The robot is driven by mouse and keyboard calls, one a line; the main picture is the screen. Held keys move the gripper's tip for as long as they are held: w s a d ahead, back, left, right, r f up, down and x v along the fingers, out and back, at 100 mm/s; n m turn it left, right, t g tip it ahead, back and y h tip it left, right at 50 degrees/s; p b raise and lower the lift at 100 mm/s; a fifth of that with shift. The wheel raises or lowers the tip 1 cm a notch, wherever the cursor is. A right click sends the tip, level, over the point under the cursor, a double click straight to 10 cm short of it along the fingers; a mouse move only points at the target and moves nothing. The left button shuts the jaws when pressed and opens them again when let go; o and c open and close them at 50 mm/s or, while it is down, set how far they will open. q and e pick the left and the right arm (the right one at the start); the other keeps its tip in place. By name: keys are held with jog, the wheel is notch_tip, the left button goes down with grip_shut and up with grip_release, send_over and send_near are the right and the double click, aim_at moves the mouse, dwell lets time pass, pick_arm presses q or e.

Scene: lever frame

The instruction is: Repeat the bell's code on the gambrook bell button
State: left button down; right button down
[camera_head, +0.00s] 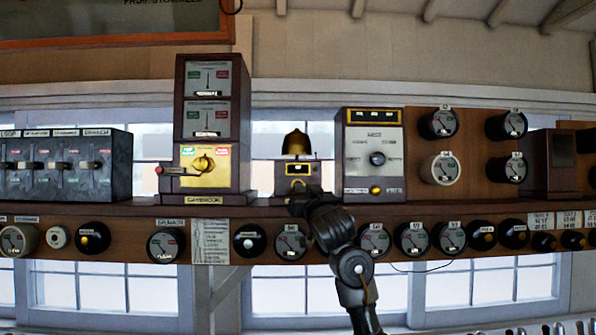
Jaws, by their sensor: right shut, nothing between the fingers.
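A brass bell (296,143) stands on a small box with a brass plate (285,181) on the shelf. A small dark window shows on this box, and its lower part is partly covered by my gripper. My right gripper (303,196) is shut and empty, right at the lower front of the bell's box. I cannot tell whether it touches anything there. The tall wooden Gambrook instrument (243,130) stands left of the bell, with two dials and a yellow brass panel (205,166) with a knob. My left gripper is out of view.
A lever box (120,165) is at the far left. A metal-faced instrument (375,145) stands right of the bell, with round gauges (438,123) further right. More round dials and knobs (166,245) line the shelf's front, beside and behind my right arm.

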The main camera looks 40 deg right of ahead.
jog(key=shift+w+d, duration=0.1)
dwell(1.1)
jog(key=shift+s+a, duration=0.3)
jog(key=s+a, duration=0.3)
jog(key=shift+s+p, duration=0.25)
jog(key=shift+p, duration=0.15)
